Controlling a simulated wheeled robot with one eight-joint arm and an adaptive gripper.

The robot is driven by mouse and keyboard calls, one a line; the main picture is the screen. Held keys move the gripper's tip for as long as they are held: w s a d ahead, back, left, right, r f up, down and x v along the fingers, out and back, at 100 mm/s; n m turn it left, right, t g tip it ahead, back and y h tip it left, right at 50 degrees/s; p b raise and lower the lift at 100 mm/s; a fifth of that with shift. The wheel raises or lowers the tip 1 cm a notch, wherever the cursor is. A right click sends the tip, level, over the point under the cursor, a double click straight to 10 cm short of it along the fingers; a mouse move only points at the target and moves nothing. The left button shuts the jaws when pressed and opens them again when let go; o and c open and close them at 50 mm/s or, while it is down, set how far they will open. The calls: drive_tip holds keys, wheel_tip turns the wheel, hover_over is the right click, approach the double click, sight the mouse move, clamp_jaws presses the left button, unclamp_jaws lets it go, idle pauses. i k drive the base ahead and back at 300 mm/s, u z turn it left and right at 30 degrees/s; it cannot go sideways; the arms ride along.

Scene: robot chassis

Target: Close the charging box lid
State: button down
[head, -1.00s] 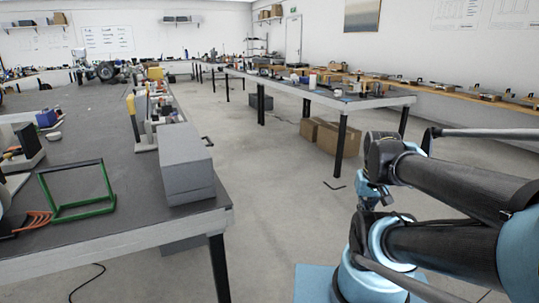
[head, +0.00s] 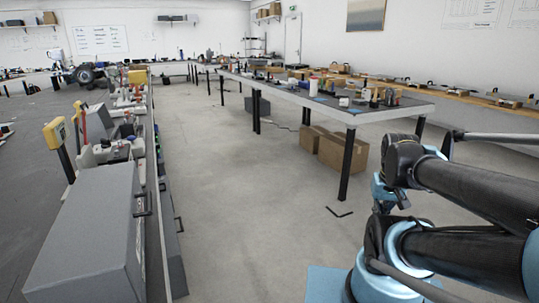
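A large grey box (head: 85,235) with a sloping top and a dark side handle stands at the lower left in the head view. My arm is folded at the right, well apart from the grey box. My gripper cannot be made out; the end of the arm is hidden among its own links.
Tools and devices, with a yellow-topped post (head: 55,133), line the left bench behind the grey box. Clear floor (head: 240,215) runs down the middle. A long table (head: 330,102) stands to the right, with cardboard boxes (head: 343,153) under it.

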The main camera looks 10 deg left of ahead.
sight(99, 123)
drive_tip(key=u, duration=0.15)
drive_tip(key=i, duration=1.25)
drive_tip(key=u, duration=0.85)
drive_tip(key=i, duration=0.9)
drive_tip(key=u, duration=1.1)
drive_tip(key=i, duration=0.75)
drive_tip(key=u, duration=0.4)
